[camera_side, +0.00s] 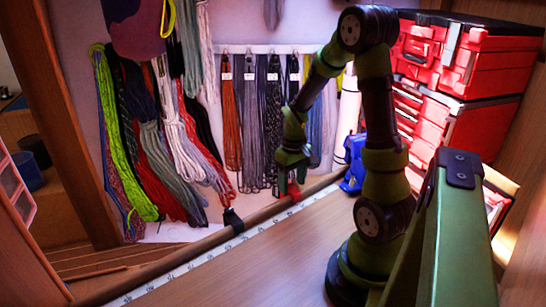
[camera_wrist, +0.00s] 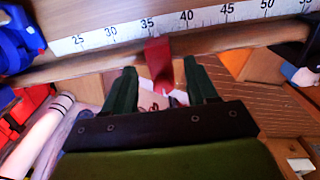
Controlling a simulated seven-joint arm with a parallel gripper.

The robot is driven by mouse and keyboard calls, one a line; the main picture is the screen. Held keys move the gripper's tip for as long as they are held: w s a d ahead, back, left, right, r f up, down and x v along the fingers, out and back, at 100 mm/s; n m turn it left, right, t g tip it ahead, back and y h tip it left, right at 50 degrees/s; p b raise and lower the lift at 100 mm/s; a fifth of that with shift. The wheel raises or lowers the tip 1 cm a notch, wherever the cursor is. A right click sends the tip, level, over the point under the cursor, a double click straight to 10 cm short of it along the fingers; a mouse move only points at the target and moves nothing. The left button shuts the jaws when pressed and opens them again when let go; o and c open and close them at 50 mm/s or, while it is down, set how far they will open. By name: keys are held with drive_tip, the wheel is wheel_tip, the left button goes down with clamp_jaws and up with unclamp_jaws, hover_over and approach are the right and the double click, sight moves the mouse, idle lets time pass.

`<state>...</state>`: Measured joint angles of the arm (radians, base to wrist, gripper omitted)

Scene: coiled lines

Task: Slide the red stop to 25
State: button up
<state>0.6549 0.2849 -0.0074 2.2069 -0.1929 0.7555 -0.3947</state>
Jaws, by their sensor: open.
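The red stop (camera_wrist: 157,60) sits on a wooden rail (camera_wrist: 100,62) beside a white number scale (camera_wrist: 208,17). In the wrist view its top edge lies just past 35, between 35 and 40. The 25 mark is to its left in that view. My gripper (camera_wrist: 160,66) is open, with one dark green finger on each side of the stop and a visible gap to both. In the side view, my gripper (camera_side: 290,178) is above the rail at the red stop (camera_side: 294,191), which its fingers partly hide.
A black clamp (camera_side: 233,220) sits on the rail left of the stop in the side view. A blue object (camera_side: 355,163) stands by the rail's right end. Coiled lines (camera_side: 270,125) hang behind. Red cases (camera_side: 450,90) are stacked at right. The wooden top before the scale is clear.

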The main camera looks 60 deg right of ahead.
drive_tip(key=shift+f, duration=0.6)
clamp_jaws()
